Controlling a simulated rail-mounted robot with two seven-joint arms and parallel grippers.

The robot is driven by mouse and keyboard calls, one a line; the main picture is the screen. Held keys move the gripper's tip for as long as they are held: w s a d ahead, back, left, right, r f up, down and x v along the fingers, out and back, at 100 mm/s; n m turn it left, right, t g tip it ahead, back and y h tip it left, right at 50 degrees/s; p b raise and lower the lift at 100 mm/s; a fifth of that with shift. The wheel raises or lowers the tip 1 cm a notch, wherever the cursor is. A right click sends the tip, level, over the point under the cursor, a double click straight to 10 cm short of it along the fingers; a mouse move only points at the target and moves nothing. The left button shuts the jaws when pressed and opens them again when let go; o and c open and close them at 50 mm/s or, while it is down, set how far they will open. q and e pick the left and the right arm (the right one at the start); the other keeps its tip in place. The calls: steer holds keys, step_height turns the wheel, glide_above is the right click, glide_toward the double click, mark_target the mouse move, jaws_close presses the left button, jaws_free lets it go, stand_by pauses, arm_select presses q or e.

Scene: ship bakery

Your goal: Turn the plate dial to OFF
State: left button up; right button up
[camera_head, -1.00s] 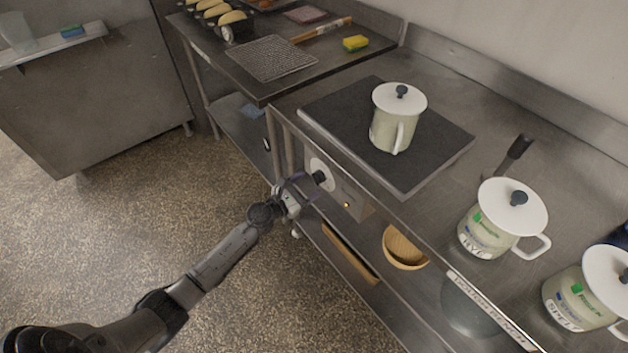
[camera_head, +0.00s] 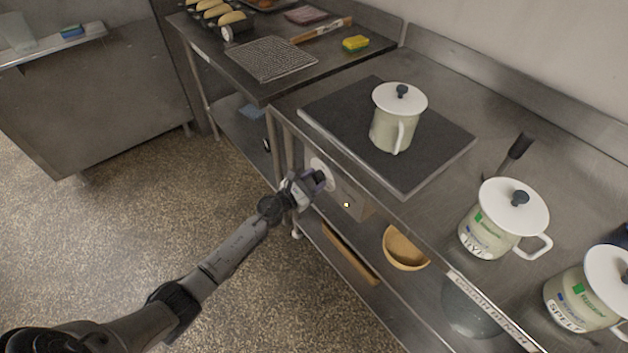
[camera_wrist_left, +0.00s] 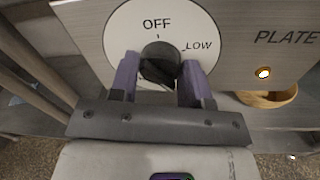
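The plate dial is a black knob (camera_wrist_left: 160,63) on a round white face (camera_wrist_left: 118,28) marked OFF at the top and LOW to its right. In the wrist view my left gripper (camera_wrist_left: 160,72) has its purple fingers on both sides of the knob, with no clear gap; it looks shut on it. The knob's pointer is hard to make out. In the head view my left gripper (camera_head: 312,182) is at the dial, and the white face (camera_head: 320,168) is partly hidden. My right gripper is not in view.
The dark hot plate (camera_head: 330,112) lies on the steel bench above the dial and bears a lidded white pot (camera_head: 390,128). A wooden bowl (camera_head: 402,250) and a board (camera_head: 350,252) are on the shelf below. Open floor lies left of my arm.

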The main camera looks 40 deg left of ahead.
arm_select(q)
steer(key=c, duration=0.4)
